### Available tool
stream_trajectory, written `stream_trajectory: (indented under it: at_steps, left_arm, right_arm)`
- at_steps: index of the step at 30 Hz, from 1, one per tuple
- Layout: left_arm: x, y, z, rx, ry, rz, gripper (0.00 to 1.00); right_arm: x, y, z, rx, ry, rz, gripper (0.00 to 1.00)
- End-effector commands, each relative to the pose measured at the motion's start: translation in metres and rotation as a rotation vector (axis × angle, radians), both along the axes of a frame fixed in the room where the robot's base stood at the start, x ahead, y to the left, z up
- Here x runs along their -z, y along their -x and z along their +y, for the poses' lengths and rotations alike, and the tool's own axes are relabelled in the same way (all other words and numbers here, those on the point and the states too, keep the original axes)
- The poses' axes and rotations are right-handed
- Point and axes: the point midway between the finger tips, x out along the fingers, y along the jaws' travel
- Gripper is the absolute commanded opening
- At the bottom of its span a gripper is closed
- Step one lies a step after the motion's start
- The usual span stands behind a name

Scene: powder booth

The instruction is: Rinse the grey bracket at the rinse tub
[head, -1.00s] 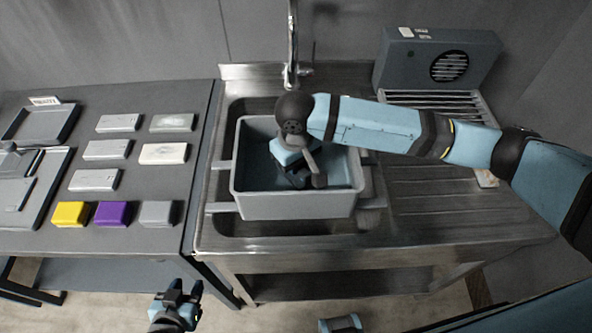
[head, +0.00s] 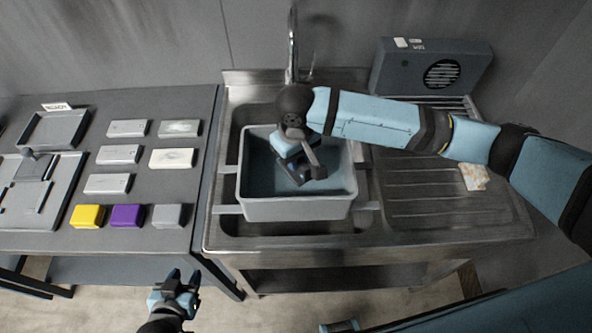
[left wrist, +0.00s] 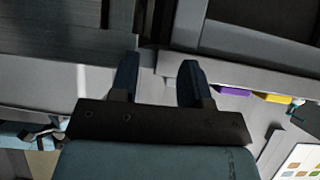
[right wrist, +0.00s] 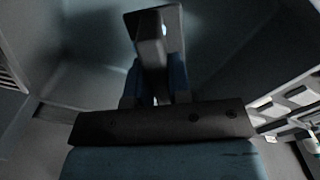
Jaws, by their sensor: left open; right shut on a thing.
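The grey bracket (right wrist: 152,38) shows in the right wrist view as an angled grey piece between the fingers. My right gripper (right wrist: 157,95) is shut on it. In the head view my right gripper (head: 301,179) points down inside the grey rinse tub (head: 296,209), which sits in the steel sink. I cannot make out the bracket clearly there, nor whether it touches the tub's bottom. My left gripper (head: 183,280) is open and empty, low in front of the table. Its spread fingers show in the left wrist view (left wrist: 158,68).
A yellow block (head: 87,216), a purple block (head: 126,216) and a grey block (head: 167,215) line the table's front, with several pale pieces behind. A tap (head: 292,45) rises behind the tub. A vented grey box (head: 420,65) stands behind the ridged drainboard (head: 425,195).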

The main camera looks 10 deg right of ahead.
Motion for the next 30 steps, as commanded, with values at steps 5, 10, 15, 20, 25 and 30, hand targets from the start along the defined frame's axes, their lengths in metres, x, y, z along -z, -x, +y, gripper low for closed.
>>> stream_trajectory:
  at_steps: [5,10,15,20,25,30]
  left_arm:
    - [-0.019,0.001,0.002,-0.006,-0.003,0.0,0.43]
    - [-0.032,0.003,0.002,-0.01,-0.002,0.003,0.43]
    - [-0.037,0.006,0.004,-0.016,-0.001,0.007,0.43]
    - [-0.038,0.008,0.002,-0.031,0.01,0.021,0.43]
    - [-0.037,0.007,0.001,-0.047,0.024,0.028,0.43]
    - [-0.036,0.002,0.002,-0.046,0.019,0.023,0.43]
  right_arm:
    - [-0.018,0.0,0.0,0.0,0.0,0.0,0.0]
    - [-0.031,0.0,0.0,0.001,0.0,0.0,0.0]
    - [-0.041,0.0,0.0,0.0,0.0,-0.001,0.0]
    - [-0.054,0.0,0.0,0.0,0.0,-0.001,0.0]
    - [-0.066,0.0,0.0,0.0,0.0,-0.001,0.0]
    - [-0.079,-0.001,0.001,0.0,-0.001,-0.002,0.0]
